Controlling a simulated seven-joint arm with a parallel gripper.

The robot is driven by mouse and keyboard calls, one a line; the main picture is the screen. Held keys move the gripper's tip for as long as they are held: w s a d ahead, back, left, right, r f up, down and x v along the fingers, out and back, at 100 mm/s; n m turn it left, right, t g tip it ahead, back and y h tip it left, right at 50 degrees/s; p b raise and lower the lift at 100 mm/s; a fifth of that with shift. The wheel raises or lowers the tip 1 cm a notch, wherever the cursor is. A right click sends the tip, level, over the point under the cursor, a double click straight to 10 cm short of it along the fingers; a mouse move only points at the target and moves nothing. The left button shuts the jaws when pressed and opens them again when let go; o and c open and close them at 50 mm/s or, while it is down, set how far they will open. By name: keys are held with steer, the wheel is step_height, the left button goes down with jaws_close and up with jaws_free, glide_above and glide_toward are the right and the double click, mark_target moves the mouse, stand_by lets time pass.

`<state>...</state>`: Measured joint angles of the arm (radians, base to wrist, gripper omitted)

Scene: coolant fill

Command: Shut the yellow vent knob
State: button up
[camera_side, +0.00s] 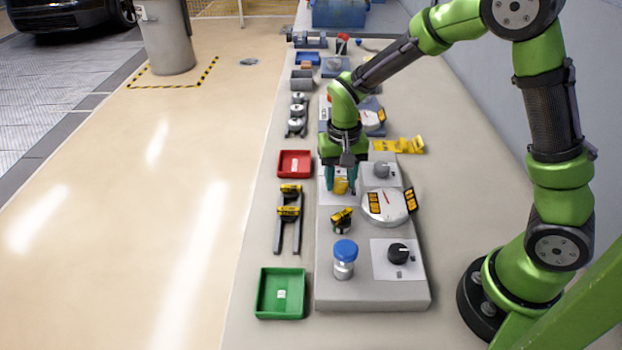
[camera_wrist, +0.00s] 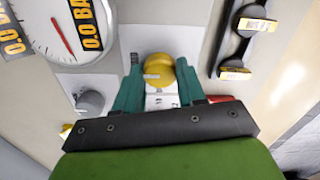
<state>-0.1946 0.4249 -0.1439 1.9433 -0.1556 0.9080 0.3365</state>
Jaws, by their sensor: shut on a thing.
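The yellow vent knob (camera_side: 340,186) sits on a pale square plate on the grey panel block. In the wrist view the yellow knob (camera_wrist: 159,72) shows its rounded top between the two teal fingers. My gripper (camera_side: 341,180) points down over it, with one finger on each side. It also shows in the wrist view (camera_wrist: 158,85), shut on the knob. The knob's lower part and the contact faces are partly hidden by the fingers.
A round gauge (camera_side: 386,206) with yellow tags and a grey knob (camera_side: 381,170) stand close on the right. A blue-capped bottle (camera_side: 344,259) and black knob (camera_side: 398,253) are in front. A red tray (camera_side: 295,164), green tray (camera_side: 281,293) and yellow-tagged forked item (camera_side: 289,218) lie left.

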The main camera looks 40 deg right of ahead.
mark_target(339, 181)
steer(key=o, duration=1.1)
steer(key=shift+c, duration=0.2)
steer(key=shift+r, duration=0.1)
step_height(339, 181, up, 17)
steer(key=s+r+n+t+y, duration=0.1)
steer(key=s+t, duration=0.6)
steer(key=s, duration=0.8)
steer(key=shift+a+r+n+y, duration=0.2)
steer(key=shift+r+n+y, duration=0.25)
steer(key=shift+n, duration=0.35)
